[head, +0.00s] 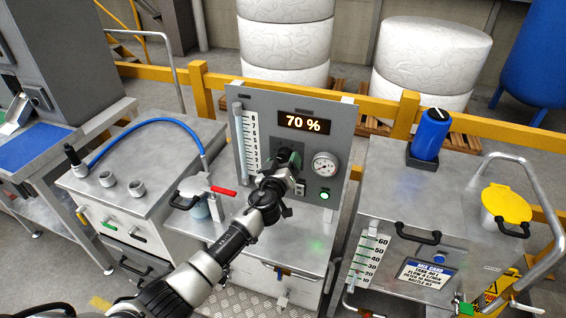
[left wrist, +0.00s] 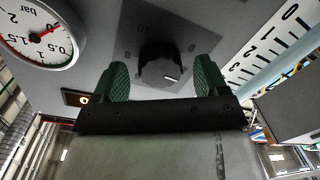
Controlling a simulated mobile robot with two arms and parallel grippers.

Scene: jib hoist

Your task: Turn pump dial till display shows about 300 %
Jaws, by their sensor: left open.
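The pump display (head: 303,122) on the grey upright panel (head: 262,112) reads 70 % in orange. In the left wrist view the black pump dial (left wrist: 158,70) with a white mark lies between the two green fingers of my left gripper (left wrist: 162,80). The jaws are open, with a gap visible on both sides of the dial. My right gripper is not in view.
A round pressure gauge (head: 325,164) and a green lit button (head: 324,195) sit right of the gripper. A level scale (head: 248,142) stands left. A red-handled valve (head: 222,191) is on the bench at lower left. A blue canister (head: 430,135) stands on the right-hand cabinet.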

